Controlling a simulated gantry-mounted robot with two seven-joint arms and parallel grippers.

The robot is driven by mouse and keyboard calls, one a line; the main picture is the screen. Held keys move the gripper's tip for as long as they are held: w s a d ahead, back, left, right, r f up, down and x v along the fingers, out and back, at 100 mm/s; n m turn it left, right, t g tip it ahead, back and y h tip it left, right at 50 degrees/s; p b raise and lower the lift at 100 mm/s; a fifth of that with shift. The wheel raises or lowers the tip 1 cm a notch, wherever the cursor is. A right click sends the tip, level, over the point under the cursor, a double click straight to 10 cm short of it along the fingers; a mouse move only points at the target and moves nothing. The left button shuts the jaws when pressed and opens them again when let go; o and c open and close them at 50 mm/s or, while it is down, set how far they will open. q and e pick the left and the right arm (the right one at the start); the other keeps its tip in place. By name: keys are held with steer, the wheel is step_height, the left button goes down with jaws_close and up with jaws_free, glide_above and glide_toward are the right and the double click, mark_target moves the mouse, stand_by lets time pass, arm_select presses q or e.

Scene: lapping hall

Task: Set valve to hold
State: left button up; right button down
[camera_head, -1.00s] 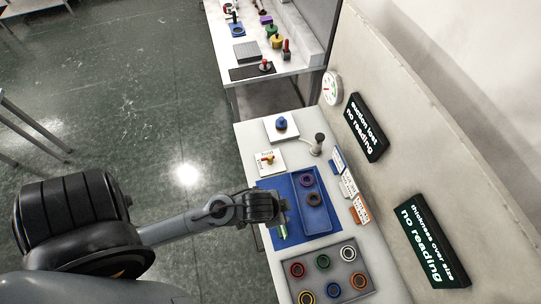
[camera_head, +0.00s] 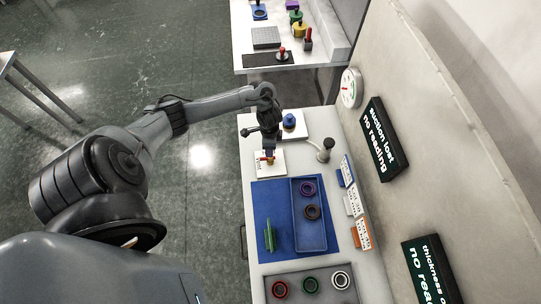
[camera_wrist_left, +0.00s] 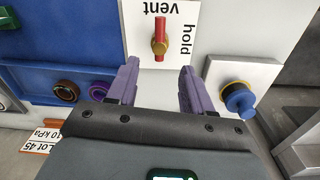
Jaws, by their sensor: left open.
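The valve (camera_wrist_left: 160,46) has a red handle on a brass hub, set on a white plate (camera_wrist_left: 137,44) marked "vent" and "hold". In the left wrist view the red handle lies along the line toward "vent", and "hold" is to its right. My right gripper is not in view.
A blue knob (camera_head: 289,121) on a white block stands beside the valve. A grey post (camera_head: 325,150) is to the right. A blue mat (camera_head: 268,198) holds a blue tray with rings and a thin green object (camera_head: 268,236). Signs (camera_head: 383,140) line the wall.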

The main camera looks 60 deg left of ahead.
mark_target(267, 159)
arm_select(q)
step_height(267, 159, down, 8)
steer(key=shift+r+b, duration=0.1)
steer(key=shift+b, duration=0.6)
steer(key=shift+d, duration=0.1)
jaws_close()
